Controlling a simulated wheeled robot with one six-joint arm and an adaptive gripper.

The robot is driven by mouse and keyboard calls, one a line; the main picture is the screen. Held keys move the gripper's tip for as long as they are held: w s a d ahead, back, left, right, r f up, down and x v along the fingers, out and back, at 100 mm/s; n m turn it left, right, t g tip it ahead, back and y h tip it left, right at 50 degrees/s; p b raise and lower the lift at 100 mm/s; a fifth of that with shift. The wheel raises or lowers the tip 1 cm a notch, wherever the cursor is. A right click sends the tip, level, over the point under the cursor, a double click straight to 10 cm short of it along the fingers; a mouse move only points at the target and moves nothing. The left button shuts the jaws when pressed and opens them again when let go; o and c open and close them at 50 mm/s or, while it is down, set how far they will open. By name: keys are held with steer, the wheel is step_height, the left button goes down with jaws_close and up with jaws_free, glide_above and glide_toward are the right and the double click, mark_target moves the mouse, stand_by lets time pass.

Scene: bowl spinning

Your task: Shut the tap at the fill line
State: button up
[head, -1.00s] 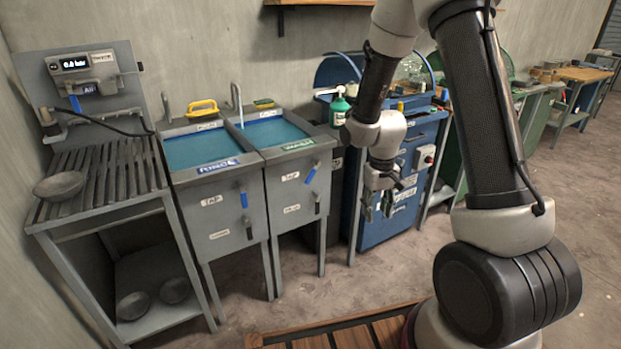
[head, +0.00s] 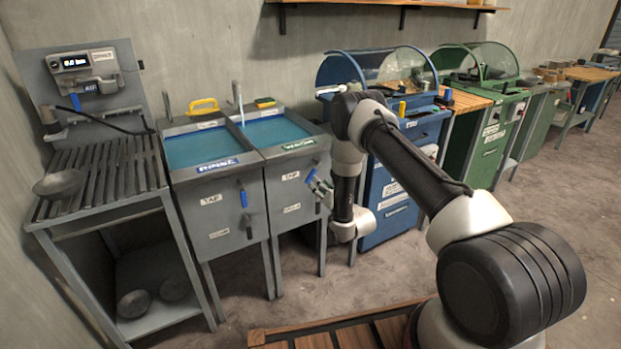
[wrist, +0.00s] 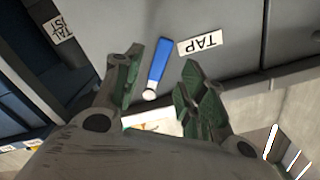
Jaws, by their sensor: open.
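Two grey sinks stand side by side, each holding blue-green water: the left sink (head: 222,221) and the right sink (head: 281,203). The right sink's blue tap lever (head: 311,175) is on its front beside a TAP label. In the wrist view this lever (wrist: 158,63) shows between and beyond my fingertips, with a pale round end. My gripper (head: 320,188) is open and empty at the right sink's front; contact with the lever cannot be told. A spout (head: 237,95) rises behind the right basin, with a pale streak below it. I cannot make out a fill line.
The left sink has its own blue lever (head: 243,196). A slatted rack (head: 100,172) with a bowl (head: 60,184) stands at far left. A blue hooded machine (head: 395,205) stands close right of my gripper. Floor before the sinks is clear.

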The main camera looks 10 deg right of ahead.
mark_target(311, 178)
steer(key=x, duration=0.7)
steer(key=shift+w, duration=0.3)
jaws_close()
